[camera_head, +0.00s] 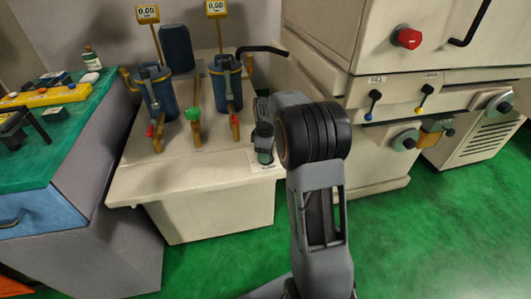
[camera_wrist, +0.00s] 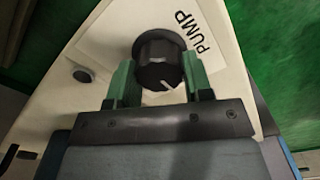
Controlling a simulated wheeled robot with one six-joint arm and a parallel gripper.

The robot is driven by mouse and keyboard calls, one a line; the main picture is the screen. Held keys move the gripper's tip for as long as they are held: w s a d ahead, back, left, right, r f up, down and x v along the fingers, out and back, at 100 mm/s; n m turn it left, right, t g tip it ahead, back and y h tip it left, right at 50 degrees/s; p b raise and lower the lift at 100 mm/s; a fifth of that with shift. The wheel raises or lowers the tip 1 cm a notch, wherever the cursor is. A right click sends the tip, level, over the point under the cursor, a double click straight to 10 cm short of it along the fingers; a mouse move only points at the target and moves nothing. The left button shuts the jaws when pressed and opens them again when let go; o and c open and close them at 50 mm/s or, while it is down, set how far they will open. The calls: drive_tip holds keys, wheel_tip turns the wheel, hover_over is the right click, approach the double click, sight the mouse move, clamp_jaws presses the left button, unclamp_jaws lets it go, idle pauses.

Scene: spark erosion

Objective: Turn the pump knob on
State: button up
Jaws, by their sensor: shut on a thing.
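The pump knob (camera_wrist: 158,60) is black and round, with a short white mark on its face. It sits on a pale panel beside a white label (camera_wrist: 195,35) reading PUMP. My gripper (camera_wrist: 160,82) has its two green fingers on either side of the knob and is shut on it. The white mark points toward the lower right in the wrist view. In the head view my gripper (camera_head: 264,146) reaches down to the right front corner of the pale filter unit (camera_head: 190,185). The knob cannot be made out there.
Two blue canisters (camera_head: 155,95) with gauges, red valves and a green valve (camera_head: 193,113) stand left of my gripper. A pale machine with a red button (camera_head: 407,38) stands right. A green-topped bench (camera_head: 60,140) is at far left. Green floor is clear in front.

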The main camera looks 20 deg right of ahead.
drive_tip(key=shift+r+m+p, duration=0.1)
drive_tip(key=shift+m+p, duration=0.2)
drive_tip(key=shift+m, duration=0.1)
drive_tip(key=m+p, duration=0.2)
drive_tip(key=m, duration=0.1)
drive_tip(key=shift+r, duration=0.1)
drive_tip(key=m+p, duration=0.2)
drive_tip(key=m, duration=0.3)
drive_tip(key=shift+p, duration=0.3)
drive_tip(key=m+p, duration=0.1)
drive_tip(key=m, duration=0.4)
drive_tip(key=shift+d, duration=0.1)
drive_tip(key=shift+m+p, duration=0.75)
drive_tip(key=shift+m, duration=1.25)
drive_tip(key=o, duration=0.9)
drive_tip(key=shift+f, duration=0.2)
